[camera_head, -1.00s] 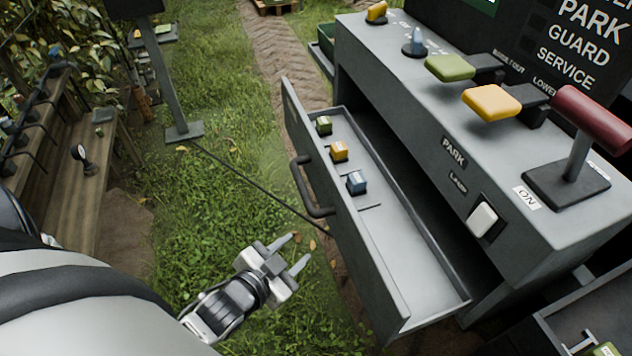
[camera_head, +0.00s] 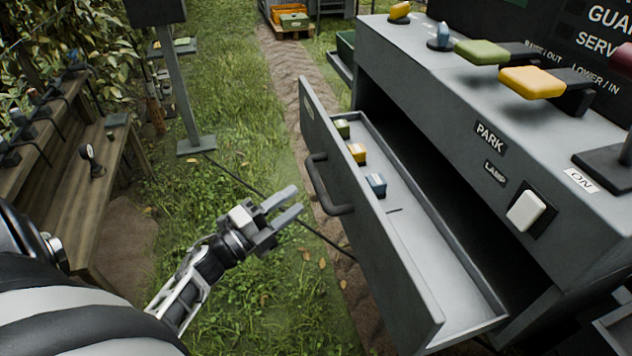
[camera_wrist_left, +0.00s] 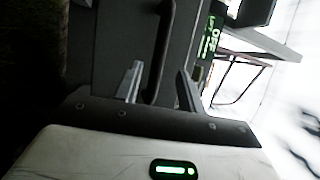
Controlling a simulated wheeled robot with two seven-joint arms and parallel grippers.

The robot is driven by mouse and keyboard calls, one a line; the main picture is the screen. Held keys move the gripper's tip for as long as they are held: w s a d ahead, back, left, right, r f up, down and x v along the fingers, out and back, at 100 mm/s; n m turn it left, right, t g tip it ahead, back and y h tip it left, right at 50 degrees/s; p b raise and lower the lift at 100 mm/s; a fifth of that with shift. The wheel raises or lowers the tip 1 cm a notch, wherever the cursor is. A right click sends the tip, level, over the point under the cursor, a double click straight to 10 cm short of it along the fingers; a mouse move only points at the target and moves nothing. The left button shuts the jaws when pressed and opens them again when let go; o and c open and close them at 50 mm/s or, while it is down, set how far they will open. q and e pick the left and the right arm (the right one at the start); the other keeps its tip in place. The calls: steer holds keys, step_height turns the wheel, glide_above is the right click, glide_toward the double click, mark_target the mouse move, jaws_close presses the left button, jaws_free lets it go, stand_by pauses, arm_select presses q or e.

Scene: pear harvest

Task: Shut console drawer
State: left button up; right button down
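The grey console drawer (camera_head: 372,245) is pulled out from the console (camera_head: 455,120), with its inside showing. Its dark bar handle (camera_head: 324,192) is on the front panel. My right gripper is out of view.
A wooden bench (camera_head: 100,165) stands at the left, and a post (camera_head: 180,85) behind. Grass (camera_head: 235,130) lies open between them.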

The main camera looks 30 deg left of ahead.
mark_target(317, 181)
arm_select(q)
steer(key=x, duration=0.7)
steer(key=shift+w, duration=0.15)
steer(key=shift+d, duration=0.1)
jaws_close()
